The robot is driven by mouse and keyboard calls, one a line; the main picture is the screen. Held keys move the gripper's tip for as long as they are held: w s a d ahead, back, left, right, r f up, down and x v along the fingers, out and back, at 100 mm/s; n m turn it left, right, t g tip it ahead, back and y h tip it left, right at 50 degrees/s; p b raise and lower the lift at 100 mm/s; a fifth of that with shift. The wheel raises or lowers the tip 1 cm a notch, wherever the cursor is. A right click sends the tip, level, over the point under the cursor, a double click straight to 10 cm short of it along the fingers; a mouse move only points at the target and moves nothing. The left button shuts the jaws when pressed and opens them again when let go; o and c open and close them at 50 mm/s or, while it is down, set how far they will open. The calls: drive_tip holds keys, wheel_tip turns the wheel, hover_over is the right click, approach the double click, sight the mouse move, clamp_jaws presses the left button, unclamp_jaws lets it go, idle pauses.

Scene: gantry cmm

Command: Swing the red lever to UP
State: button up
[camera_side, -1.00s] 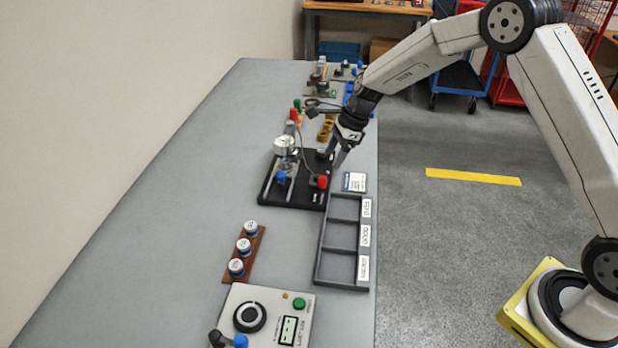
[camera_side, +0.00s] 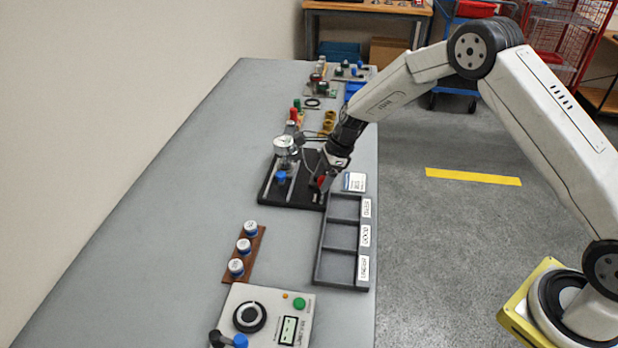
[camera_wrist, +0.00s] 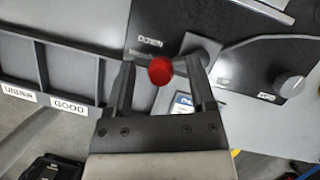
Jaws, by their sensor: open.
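The red lever's round knob (camera_wrist: 160,70) lies between the tips of my open gripper (camera_wrist: 160,82) in the wrist view. I cannot tell whether either finger touches it. A grey arm runs from the knob toward a small plate on the black base (camera_wrist: 235,62), close to the printed word DOWN. In the side view my gripper (camera_side: 325,180) is low over the right front of the black base (camera_side: 278,192), and the red knob (camera_side: 320,182) is partly hidden by it. The UP label is not readable.
A three-part grey tray (camera_side: 321,222) with labels such as GOOD lies just in front. A blue-and-white card (camera_side: 354,181) lies to the right. Bare table (camera_side: 170,225) is at left.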

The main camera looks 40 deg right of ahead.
drive_tip(key=shift+f, duration=0.2)
clamp_jaws()
